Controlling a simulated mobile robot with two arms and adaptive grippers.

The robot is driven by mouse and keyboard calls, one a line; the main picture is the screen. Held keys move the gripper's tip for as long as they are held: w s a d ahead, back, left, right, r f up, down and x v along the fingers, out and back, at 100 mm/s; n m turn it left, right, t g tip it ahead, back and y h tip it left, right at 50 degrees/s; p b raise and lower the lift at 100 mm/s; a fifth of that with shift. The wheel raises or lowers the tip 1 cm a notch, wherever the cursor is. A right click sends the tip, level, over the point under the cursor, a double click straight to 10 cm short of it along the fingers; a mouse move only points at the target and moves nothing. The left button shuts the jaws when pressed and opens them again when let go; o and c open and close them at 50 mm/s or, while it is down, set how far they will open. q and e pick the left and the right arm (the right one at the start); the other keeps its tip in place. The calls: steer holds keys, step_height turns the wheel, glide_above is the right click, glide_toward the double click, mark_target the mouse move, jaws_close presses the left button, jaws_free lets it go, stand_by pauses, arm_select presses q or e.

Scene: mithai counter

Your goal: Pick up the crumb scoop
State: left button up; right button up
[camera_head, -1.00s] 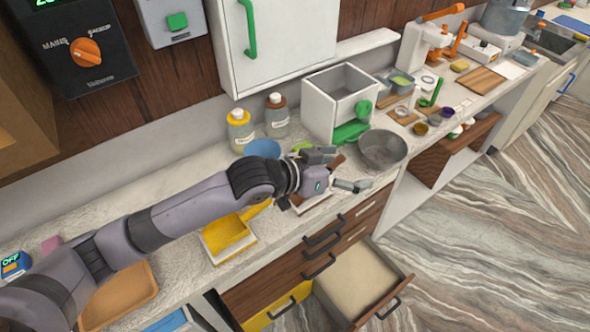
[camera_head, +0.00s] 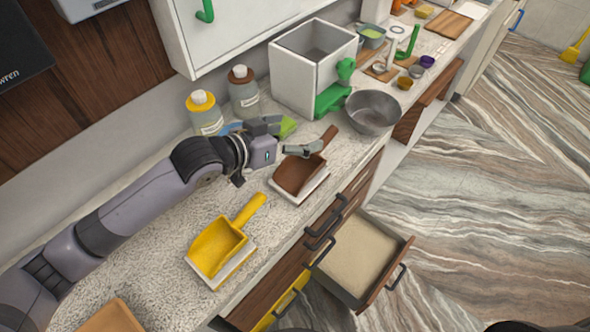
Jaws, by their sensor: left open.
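Two scoops stand on the counter, and I cannot tell which is the crumb scoop. The yellow scoop (camera_head: 219,246) lies nearer, its handle pointing up and right. The brown scoop (camera_head: 297,174) lies beyond it, its handle towards the metal bowl. Both have a pale front edge or base. My left gripper (camera_head: 288,137) is open, with its fingers spread beside and partly over the brown scoop's back left side. It holds nothing that I can see. A green and a blue item behind the fingers are partly hidden. My right gripper is out of view.
A metal bowl (camera_head: 373,112) and a white bin (camera_head: 312,75) stand beyond the gripper. Two bottles, yellow-capped (camera_head: 205,115) and brown-capped (camera_head: 243,95), stand by the wall. An open drawer (camera_head: 358,258) juts out below the counter. An orange-brown tray (camera_head: 112,318) is at lower left.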

arm_select(q)
steer(key=p, duration=0.2)
glide_above(299, 170)
steer(key=f, duration=0.8)
steer(key=shift+s+a+f, duration=0.3)
steer(key=shift+s+f, duration=0.05)
steer(key=shift+f, duration=0.05)
steer(key=shift+w+d+f, duration=0.2)
steer(key=shift+w+d, duration=0.1)
steer(key=shift+w, duration=0.05)
steer(key=x, duration=0.4)
steer(key=shift+d+p, duration=0.2)
steer(key=shift+p, duration=0.15)
steer(key=shift+w+d+f, duration=0.35)
steer(key=shift+w+d, duration=0.05)
steer(key=shift+w, duration=0.05)
steer(key=shift+s, duration=0.1)
steer(key=shift+c, duration=0.2)
steer(key=shift+c, duration=0.6)
steer(key=c, duration=0.9)
